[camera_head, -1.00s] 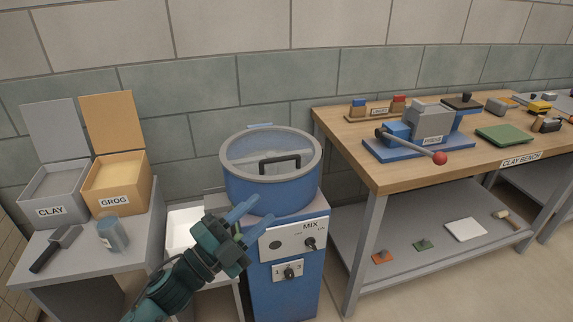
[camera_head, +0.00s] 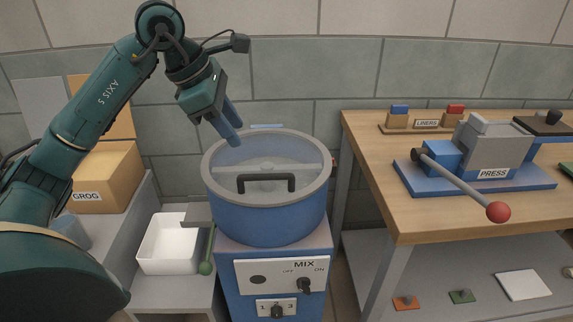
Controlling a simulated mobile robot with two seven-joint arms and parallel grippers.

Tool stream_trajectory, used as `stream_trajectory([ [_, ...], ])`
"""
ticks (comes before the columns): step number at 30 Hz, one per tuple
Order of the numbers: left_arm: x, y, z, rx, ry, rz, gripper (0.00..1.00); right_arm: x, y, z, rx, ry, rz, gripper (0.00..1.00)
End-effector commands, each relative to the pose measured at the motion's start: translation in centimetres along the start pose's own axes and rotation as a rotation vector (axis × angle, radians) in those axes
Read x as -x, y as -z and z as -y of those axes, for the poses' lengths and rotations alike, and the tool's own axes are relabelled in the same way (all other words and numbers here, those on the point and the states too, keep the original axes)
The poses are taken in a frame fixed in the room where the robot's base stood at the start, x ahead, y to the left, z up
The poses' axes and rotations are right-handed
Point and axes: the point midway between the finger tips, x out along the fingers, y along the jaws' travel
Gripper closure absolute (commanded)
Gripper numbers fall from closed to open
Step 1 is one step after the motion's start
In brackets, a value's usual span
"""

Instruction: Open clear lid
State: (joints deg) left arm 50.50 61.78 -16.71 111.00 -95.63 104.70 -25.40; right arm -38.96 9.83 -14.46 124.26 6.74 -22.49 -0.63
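The clear lid (camera_head: 225,165) is a see-through disc with a grey rim, lying shut on the blue mixer drum (camera_head: 265,225). A black bar handle (camera_head: 266,178) stands on the front part of the lid. A light blue piece (camera_head: 267,126) shows at the lid's back edge. My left gripper (camera_head: 230,128) is above the back left of the lid, its blue fingers pointing down, with nothing seen in it. Its fingers overlap in this view, so their opening is unclear. My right gripper is not in view.
The mixer's control panel (camera_head: 283,275) has dark knobs. A white bin (camera_head: 168,243) and a green-handled tool (camera_head: 207,252) are left of it, beyond them the grog box (camera_head: 108,175). The wooden bench (camera_head: 440,215) at right carries the press (camera_head: 470,160), its red-knobbed lever reaching forward.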

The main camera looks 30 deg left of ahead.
Motion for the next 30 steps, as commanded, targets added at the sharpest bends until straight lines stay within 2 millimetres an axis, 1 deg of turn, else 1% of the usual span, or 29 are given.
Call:
stream_trajectory([
  [2, 0.0, 0.3, -0.1, -0.002, -0.008, -0.015, 0.64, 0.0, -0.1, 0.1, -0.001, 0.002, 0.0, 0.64],
  [4, -0.4, 0.4, -0.1, -0.002, -0.009, -0.021, 0.64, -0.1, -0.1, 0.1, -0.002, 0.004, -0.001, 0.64],
  [7, -1.6, 0.4, 0.0, -0.002, -0.007, -0.02, 0.64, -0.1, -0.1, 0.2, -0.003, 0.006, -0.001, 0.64],
  [11, -4.2, 0.5, 0.0, -0.001, -0.004, -0.019, 0.64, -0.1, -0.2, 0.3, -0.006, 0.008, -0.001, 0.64],
  [15, -7.3, 0.5, 0.0, -0.001, -0.003, -0.018, 0.64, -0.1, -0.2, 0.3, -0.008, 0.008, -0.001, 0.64],
  [21, -10.8, 0.5, -0.1, -0.001, -0.006, -0.017, 0.64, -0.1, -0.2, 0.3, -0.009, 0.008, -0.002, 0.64],
  [25, -12.2, 0.5, -0.1, 0.0, -0.007, -0.016, 0.64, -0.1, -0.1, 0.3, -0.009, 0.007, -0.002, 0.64],
  [30, -13.0, 0.6, -0.2, -0.001, -0.009, -0.017, 0.64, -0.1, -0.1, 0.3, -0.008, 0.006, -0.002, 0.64],
])
